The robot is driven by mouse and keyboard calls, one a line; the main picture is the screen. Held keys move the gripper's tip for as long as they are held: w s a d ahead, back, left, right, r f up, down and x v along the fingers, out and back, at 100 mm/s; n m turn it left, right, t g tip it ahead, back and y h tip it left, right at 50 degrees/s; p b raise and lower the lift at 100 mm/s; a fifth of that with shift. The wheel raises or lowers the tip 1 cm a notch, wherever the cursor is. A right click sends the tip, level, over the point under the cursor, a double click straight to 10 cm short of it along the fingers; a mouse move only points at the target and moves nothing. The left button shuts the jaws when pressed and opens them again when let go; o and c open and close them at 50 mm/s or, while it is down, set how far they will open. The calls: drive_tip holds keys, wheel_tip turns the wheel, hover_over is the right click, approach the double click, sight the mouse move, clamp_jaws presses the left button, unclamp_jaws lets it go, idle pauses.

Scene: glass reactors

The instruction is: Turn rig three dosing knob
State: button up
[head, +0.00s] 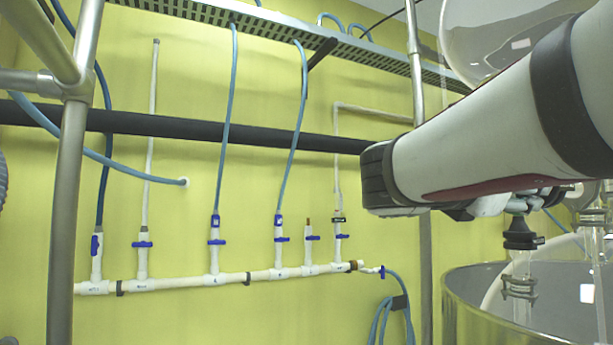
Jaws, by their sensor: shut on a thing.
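My arm (480,130) reaches in from the upper right and bends at a dark joint near the middle right. A small part of my arm shows under it, running back to the right. My gripper cannot be made out; the arm covers that area. Just below the arm, a black fitting (522,236) sits above a clear glass tube with a metal clamp (519,286). I cannot tell whether this fitting is the rig three dosing knob. No rig number is legible.
A large open steel vessel (458,300) stands at the lower right. A clear glass vessel (462,35) is behind the arm at the top. White piping (180,284) with several blue-handled valves runs along the yellow wall. A steel frame post (68,200) stands at the left.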

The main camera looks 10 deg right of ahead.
drive_tip(key=shift+n+p, duration=0.4)
drive_tip(key=shift+n, duration=0.2)
drive_tip(key=shift+f, duration=0.1)
drive_tip(key=o, duration=1.2)
drive_tip(key=v, duration=1.2)
